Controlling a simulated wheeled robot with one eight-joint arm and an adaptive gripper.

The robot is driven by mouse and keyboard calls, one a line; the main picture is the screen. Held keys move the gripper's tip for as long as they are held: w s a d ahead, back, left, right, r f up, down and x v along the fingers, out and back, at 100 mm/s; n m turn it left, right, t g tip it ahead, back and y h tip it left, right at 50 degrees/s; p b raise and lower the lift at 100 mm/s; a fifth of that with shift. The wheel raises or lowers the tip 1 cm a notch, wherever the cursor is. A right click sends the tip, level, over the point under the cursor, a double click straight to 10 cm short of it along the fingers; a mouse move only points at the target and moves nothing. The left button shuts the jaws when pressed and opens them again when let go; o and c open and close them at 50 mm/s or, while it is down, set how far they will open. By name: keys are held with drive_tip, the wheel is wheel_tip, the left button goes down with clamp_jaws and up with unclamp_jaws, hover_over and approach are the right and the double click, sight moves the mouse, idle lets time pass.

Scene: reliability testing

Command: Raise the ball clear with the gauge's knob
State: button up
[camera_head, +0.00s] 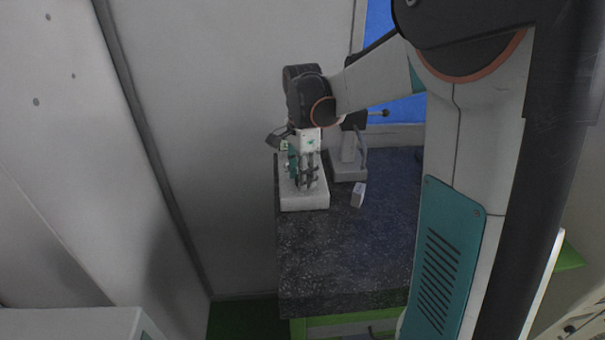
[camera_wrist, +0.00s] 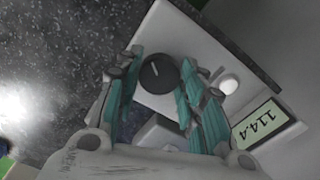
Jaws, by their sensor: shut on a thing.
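The gauge (camera_head: 305,204) is a pale, flat-based device on the dark speckled worktop. In the wrist view its white plate (camera_wrist: 190,38) carries a round black knob (camera_wrist: 160,74) with a white pointer line, and a display (camera_wrist: 262,124) that appears to read 114.4. My gripper (camera_head: 308,184) points down over the gauge. In the wrist view its teal-padded fingers (camera_wrist: 160,62) stand on both sides of the knob, shut on it. In the head view my gripper hides the knob. I cannot make out the ball in either view.
A grey device (camera_head: 347,166) stands close on the gauge's right, and a small white block (camera_head: 358,195) lies in front of it. A round white button (camera_wrist: 228,86) sits beside the knob. The front of the speckled worktop (camera_head: 340,255) is clear. A wall rises at the left.

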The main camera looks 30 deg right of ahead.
drive_tip(key=shift+m, duration=0.9)
drive_tip(key=o, duration=1)
drive_tip(key=shift+o, duration=0.2)
wheel_tip(320, 180, up, 12)
